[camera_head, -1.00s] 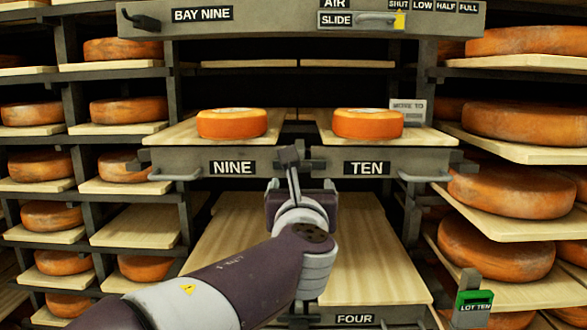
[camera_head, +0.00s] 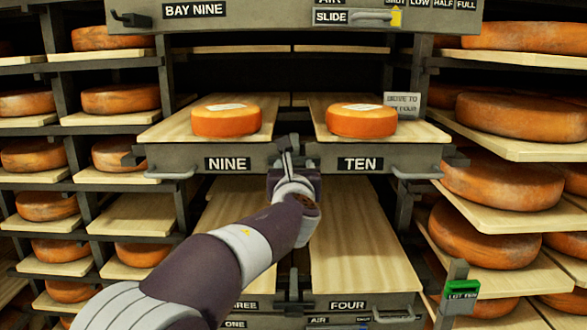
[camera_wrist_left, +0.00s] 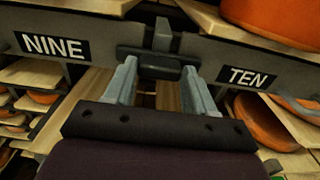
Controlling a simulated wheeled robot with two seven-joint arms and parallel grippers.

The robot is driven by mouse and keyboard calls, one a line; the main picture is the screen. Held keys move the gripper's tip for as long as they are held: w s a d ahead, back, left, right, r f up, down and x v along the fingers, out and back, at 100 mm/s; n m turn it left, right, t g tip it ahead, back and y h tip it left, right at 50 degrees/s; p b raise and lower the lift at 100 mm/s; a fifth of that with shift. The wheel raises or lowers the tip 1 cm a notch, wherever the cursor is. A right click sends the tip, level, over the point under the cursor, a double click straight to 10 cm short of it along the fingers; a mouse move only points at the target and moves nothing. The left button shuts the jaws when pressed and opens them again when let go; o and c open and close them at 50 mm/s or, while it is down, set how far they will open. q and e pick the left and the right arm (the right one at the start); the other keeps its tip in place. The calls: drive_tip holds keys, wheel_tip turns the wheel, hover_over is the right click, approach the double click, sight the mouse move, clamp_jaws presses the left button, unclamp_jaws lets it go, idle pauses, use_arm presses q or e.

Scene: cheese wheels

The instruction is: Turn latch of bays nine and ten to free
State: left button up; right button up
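The latch (camera_wrist_left: 162,36) is a small grey lever on a dark plate, on the grey front beam between the NINE label (camera_head: 227,164) and the TEN label (camera_head: 360,164). In the left wrist view the lever points up. My left gripper (camera_wrist_left: 158,68) is open, its two grey fingers apart just below the lever, level with the dark plate; contact cannot be told. In the head view my left gripper (camera_head: 292,172) is in front of the beam's middle and partly hides the latch. My right gripper is not in view.
Orange cheese wheels sit on the left board (camera_head: 226,120) and right board (camera_head: 361,120) above the beam. Handles (camera_head: 170,174) stick out at both beam ends. Racks of cheeses stand on both sides. A green LOT TEN tag (camera_head: 462,290) is at lower right.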

use_arm(q)
drive_tip(key=shift+c, duration=0.9)
drive_tip(key=n+b, duration=0.4)
drive_tip(key=n, duration=0.2)
drive_tip(key=n+b, duration=0.4)
drive_tip(key=n, duration=0.2)
drive_tip(key=n+b, duration=0.4)
drive_tip(key=n, duration=0.1)
drive_tip(key=shift+a+f+n, duration=0.2)
drive_tip(key=shift+f+n, duration=0.1)
drive_tip(key=shift+n, duration=0.1)
drive_tip(key=o, duration=0.9)
drive_tip(key=shift+o, duration=0.7)
drive_tip(key=shift+s+a+r, duration=0.1)
